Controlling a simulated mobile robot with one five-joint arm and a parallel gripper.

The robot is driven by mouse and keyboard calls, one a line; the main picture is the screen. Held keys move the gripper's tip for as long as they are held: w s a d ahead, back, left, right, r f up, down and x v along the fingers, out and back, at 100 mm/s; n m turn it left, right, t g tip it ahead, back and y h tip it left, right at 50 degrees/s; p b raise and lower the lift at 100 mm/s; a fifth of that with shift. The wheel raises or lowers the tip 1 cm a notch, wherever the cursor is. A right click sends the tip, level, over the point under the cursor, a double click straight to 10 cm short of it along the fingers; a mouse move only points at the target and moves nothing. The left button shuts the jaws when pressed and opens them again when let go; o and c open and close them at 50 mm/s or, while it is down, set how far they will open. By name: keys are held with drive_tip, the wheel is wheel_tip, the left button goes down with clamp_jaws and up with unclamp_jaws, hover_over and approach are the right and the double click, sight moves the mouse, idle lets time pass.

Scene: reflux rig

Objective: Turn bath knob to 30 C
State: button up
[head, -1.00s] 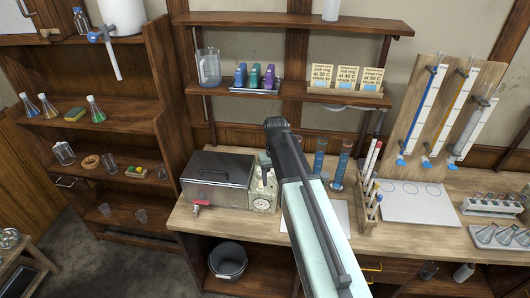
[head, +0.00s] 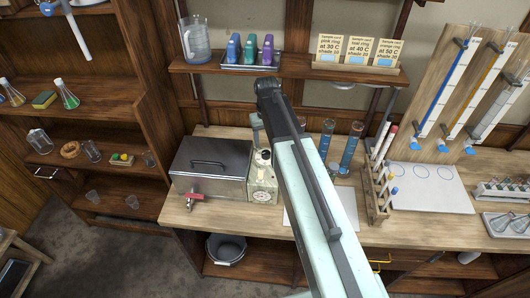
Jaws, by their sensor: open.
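The bath is a grey metal box with a handled lid (head: 208,160) on the left of the bench. Against its right side stands a beige control unit (head: 263,182) with a round pale dial (head: 261,196) low on its front. The knob and its setting are too small to read. My arm rises from the bottom of the head view and ends its visible run at a dark joint just above and right of the control unit. My gripper does not show clearly; the arm hides what lies behind it.
A red tap (head: 193,204) sticks out from the bath's front. Blue cylinders (head: 350,147) and a wooden rack (head: 378,195) stand right of my arm. Above, a shelf (head: 295,72) holds cards (head: 329,49), one reading 30 C. A white plate (head: 430,189) lies farther right.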

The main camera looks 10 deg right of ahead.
sight(266, 153)
wheel_tip(266, 153, down, 6)
drive_tip(key=b, duration=0.5)
drive_tip(key=shift+f, duration=0.15)
drive_tip(key=shift+s, duration=0.1)
clamp_jaws()
drive_tip(key=m, duration=0.5)
drive_tip(key=shift+m, duration=0.4)
drive_tip(key=m, duration=0.5)
drive_tip(key=shift+m, duration=0.4)
